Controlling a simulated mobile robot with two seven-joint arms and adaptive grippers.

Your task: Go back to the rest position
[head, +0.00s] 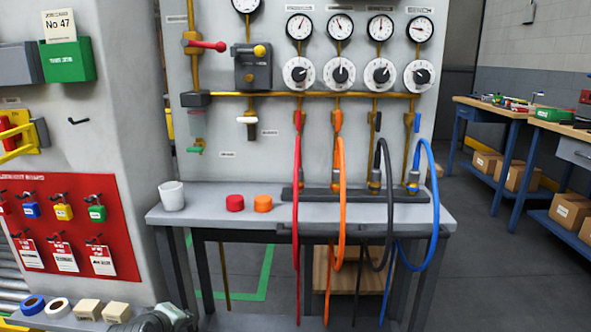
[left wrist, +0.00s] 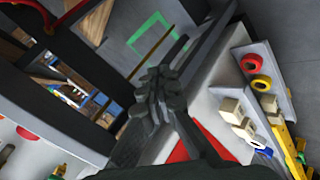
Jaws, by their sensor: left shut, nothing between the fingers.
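My left gripper (head: 165,318) shows only in part at the bottom edge of the head view, by the right end of the low shelf with tape rolls. In the left wrist view my left gripper (left wrist: 158,85) has its dark fingers together with nothing between them. It is apart from the grey bench (head: 318,207). My right gripper is in neither view.
On the bench stand a white cup (head: 172,196), a red cap (head: 235,203) and an orange cap (head: 263,204). Hoses, such as the orange hose (head: 342,190), hang over its front. The low shelf (head: 70,321) holds tape rolls and beige blocks (head: 88,309).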

